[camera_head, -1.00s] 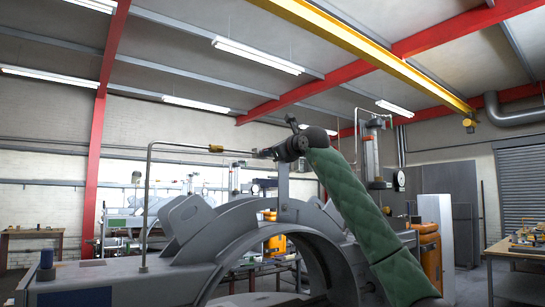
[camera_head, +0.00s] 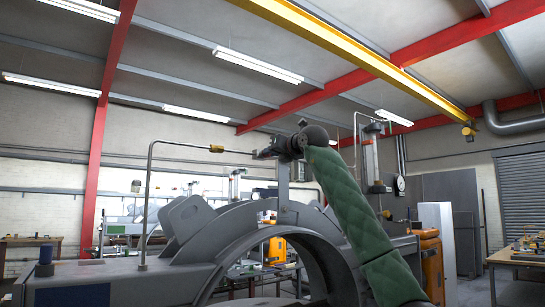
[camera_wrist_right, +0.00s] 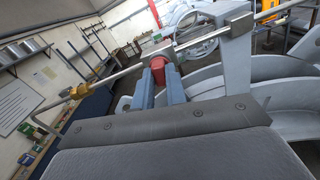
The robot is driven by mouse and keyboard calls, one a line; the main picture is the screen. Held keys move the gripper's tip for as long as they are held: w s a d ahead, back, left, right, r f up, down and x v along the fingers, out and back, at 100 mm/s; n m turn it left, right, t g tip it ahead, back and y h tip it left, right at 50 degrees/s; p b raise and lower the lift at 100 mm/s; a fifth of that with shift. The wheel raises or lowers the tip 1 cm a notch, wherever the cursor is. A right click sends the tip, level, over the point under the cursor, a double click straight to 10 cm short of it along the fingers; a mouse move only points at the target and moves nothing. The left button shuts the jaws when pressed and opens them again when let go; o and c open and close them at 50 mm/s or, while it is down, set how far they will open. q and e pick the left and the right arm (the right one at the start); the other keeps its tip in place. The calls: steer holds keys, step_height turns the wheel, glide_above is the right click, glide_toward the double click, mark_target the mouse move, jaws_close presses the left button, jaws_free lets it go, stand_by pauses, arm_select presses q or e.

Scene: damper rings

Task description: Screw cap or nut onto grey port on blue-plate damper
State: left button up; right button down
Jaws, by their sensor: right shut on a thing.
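My right gripper (camera_wrist_right: 161,80) is shut on a small red cap (camera_wrist_right: 158,70), held between its two blue-grey fingers in the right wrist view. The cap's far end is up against or very close to a pale grey block (camera_wrist_right: 157,50) on a thin metal rod. I cannot tell whether it is threaded on. In the head view my right gripper (camera_head: 268,152) is at the top of the grey bracket above the large ring; the cap cannot be made out there. My left gripper is out of view.
A bent metal pipe (camera_head: 150,190) with a brass fitting (camera_head: 216,149) runs toward the bracket from the left. The large grey ring housing (camera_head: 240,240) fills the lower middle. A workbench (camera_head: 520,258) is at right.

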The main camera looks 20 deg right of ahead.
steer(key=shift+w+f+m+b, duration=0.1)
steer(key=shift+m+b, duration=1.25)
steer(key=shift+m, duration=2.35)
steer(key=c, duration=1.3)
jaws_free()
steer(key=shift+a, duration=0.1)
steer(key=shift+c, duration=0.2)
